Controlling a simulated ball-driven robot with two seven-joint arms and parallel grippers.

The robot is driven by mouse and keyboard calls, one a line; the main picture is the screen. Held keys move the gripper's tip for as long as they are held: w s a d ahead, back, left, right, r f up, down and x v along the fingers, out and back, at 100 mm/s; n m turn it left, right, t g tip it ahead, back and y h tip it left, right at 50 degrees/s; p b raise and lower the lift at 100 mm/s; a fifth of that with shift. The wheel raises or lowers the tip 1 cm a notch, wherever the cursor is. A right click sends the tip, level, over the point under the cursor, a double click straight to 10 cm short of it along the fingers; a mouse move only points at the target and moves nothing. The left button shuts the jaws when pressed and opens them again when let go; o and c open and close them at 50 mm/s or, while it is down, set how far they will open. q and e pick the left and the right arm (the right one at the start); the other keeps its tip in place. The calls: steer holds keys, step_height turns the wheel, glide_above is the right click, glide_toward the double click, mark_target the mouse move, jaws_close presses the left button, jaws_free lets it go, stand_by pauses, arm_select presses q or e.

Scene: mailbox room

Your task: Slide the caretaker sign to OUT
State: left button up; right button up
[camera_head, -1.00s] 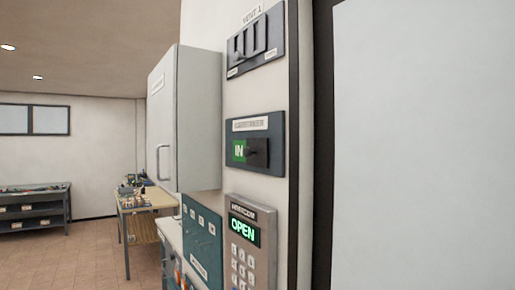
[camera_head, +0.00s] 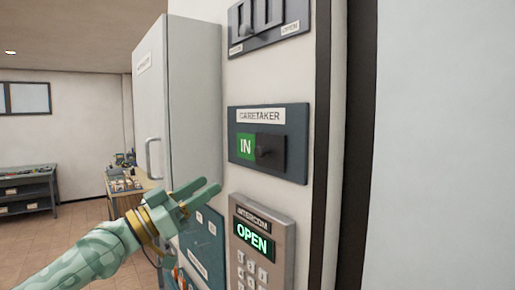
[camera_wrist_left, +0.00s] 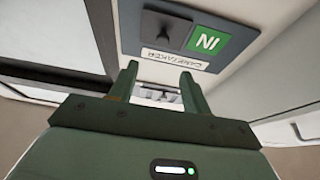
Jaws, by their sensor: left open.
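The caretaker sign (camera_head: 297,172) is a dark blue wall plate with a white CARETAKER label in the head view. Its green IN field (camera_head: 246,146) shows on the left. A dark slider with a round knob (camera_head: 264,153) covers the right part. My left gripper (camera_head: 208,187) is open and empty, below and left of the sign, apart from it. In the left wrist view the sign appears upside down, with the knob (camera_wrist_left: 165,36) and the IN field (camera_wrist_left: 208,42) ahead of my open fingers (camera_wrist_left: 158,72). My right gripper is not in view.
An intercom (camera_head: 262,222) reading OPEN is on the wall below the sign. A panel with slots (camera_head: 272,36) is above it. A white wall cabinet (camera_head: 190,95) with a handle stands out at left. A dark door frame (camera_head: 350,150) is at right.

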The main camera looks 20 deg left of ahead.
arm_select(q)
steer(key=p, duration=0.4)
glide_toward(257, 154)
steer(key=w+r, duration=0.1)
steer(key=w, duration=0.1)
steer(key=x, duration=0.4)
steer(key=d+p+x, duration=0.1)
steer(key=x, duration=0.1)
steer(key=shift+s+d, duration=0.15)
steer(key=shift+s, duration=0.15)
steer(key=shift+w+d+r, duration=0.1)
steer(key=shift+w+d, duration=0.1)
steer(key=shift+w, duration=0.35)
steer(key=shift+s, duration=0.1)
